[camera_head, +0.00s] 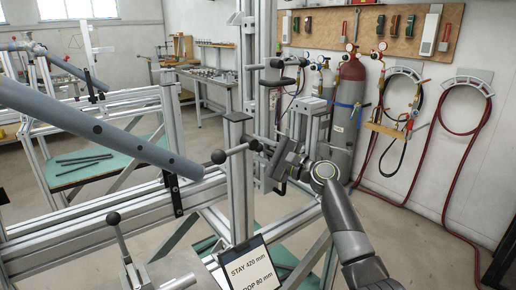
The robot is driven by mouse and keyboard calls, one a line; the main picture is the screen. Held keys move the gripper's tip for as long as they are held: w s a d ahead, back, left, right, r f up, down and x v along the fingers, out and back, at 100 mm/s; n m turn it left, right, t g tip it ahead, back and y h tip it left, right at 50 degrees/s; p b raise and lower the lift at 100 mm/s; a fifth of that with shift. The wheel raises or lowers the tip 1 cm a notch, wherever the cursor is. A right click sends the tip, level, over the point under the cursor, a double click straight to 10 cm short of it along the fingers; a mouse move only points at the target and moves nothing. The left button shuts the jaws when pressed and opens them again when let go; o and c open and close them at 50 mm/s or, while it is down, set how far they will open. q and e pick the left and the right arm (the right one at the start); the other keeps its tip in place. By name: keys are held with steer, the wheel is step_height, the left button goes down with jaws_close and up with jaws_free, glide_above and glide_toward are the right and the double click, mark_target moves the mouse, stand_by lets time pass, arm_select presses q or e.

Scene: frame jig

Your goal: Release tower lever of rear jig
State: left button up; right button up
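The jig's upright aluminium tower (240,190) stands in the middle of the view. A lever with a black ball knob (219,156) sticks out to the left from the tower's front, roughly level. Another dark lever (290,62) sits higher on the tall post behind. I cannot tell from labels which one is the rear jig's tower lever. My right gripper (278,165) comes in from the lower right, just right of the tower and close to the right end of the lower lever. Its fingers are dark and partly overlap the tower fittings, so contact and opening are unclear. My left gripper is out of view.
A grey tube (100,130) slants across the left over the aluminium rails (90,225). A ball-knobbed lever (114,218) stands upright at lower left. A sign (248,268) reads "STAY 420 mm". Gas cylinders (348,100) and hoses line the right wall; floor at right is clear.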

steer(key=b+v, duration=0.2)
steer(key=v, duration=1.5)
steer(key=shift+d, duration=0.25)
steer(key=shift+c, duration=0.3)
